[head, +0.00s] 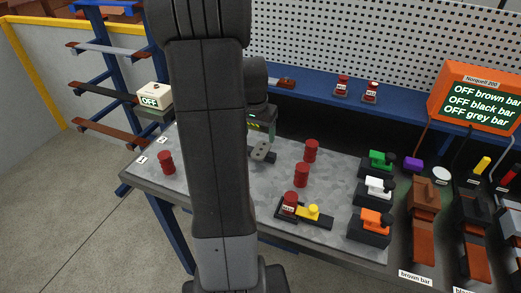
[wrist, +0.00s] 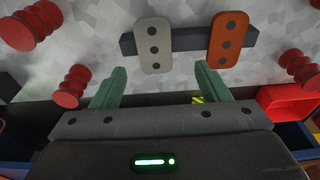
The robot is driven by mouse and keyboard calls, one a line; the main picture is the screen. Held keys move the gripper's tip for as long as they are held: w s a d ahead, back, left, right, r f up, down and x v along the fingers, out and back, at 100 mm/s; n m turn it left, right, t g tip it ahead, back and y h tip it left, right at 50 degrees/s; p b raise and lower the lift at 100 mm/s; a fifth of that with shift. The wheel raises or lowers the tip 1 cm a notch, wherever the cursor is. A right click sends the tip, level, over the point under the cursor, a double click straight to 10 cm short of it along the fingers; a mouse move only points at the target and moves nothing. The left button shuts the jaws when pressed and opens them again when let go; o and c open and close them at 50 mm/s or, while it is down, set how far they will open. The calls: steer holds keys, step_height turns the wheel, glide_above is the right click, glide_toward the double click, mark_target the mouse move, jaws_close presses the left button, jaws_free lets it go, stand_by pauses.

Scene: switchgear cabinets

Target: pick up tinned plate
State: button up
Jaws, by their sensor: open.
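The tinned plate is a pale grey rounded plate with three dark holes (wrist: 154,45). In the wrist view it lies across a dark bar, left of a copper-coloured plate of the same shape (wrist: 229,38). In the head view the grey plate (head: 261,150) shows on the bench just right of my arm; the copper plate is hidden there. My gripper (wrist: 160,68) is open and empty. Its two green fingers are apart, with the near end of the grey plate in front of the gap between them. I cannot tell the height between fingers and plate.
Red ribbed insulators stand on both sides in the wrist view, the nearest at left (wrist: 70,86). In the head view more insulators (head: 302,175) and a yellow-handled part (head: 312,212) stand on the grey bench top (head: 245,225). A blue shelf (head: 315,95) runs behind.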

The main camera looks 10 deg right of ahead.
mark_target(261, 149)
steer(key=f, duration=0.2)
steer(key=f+p, duration=0.1)
steer(key=f, duration=0.1)
steer(key=shift+s+d+f, duration=0.1)
steer(key=shift+s+d, duration=0.1)
steer(key=shift+d, duration=0.15)
steer(key=shift+w+f, duration=0.1)
steer(key=shift+f, duration=0.5)
steer(key=shift+c, duration=0.4)
steer(key=c, duration=1.2)
